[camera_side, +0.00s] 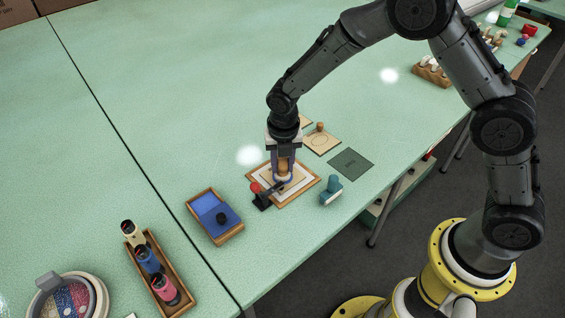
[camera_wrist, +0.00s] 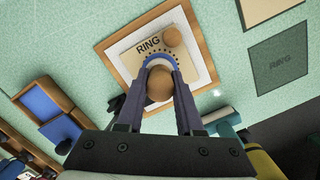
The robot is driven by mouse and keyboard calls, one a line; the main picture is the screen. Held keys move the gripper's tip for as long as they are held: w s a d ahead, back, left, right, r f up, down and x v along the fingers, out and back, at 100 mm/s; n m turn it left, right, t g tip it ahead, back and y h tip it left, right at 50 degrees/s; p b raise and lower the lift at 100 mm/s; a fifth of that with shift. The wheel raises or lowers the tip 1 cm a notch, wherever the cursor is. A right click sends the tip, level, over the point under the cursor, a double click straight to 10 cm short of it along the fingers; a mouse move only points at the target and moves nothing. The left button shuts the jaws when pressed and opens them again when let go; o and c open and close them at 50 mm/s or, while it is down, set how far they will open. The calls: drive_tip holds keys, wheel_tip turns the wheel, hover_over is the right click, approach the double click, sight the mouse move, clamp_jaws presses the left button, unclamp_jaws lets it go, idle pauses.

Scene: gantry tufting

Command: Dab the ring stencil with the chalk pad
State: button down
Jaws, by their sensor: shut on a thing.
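My gripper (camera_side: 283,168) is shut on the round wooden knob of the chalk pad (camera_wrist: 159,84). Below the knob, a pale, blue-edged part of the pad shows between the fingers in the wrist view. The ring stencil (camera_wrist: 132,52) is a tan card marked RING with a curve of dark holes and its own small wooden knob (camera_wrist: 172,37). It lies on a white sheet inside a wooden frame (camera_side: 301,193). The pad is over the stencil's ring and hides part of it. I cannot tell whether the pad touches the card.
A black clamp with a red knob (camera_side: 256,187) stands at the frame's left corner. A teal object (camera_side: 331,189) is to the right, near a dark green RING card (camera_side: 351,163). A wooden tray with a blue pad (camera_side: 208,209) lies left. Another knobbed card (camera_side: 321,143) lies behind.

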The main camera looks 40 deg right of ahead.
idle(0.4)
drive_tip(key=shift+r, duration=3.5)
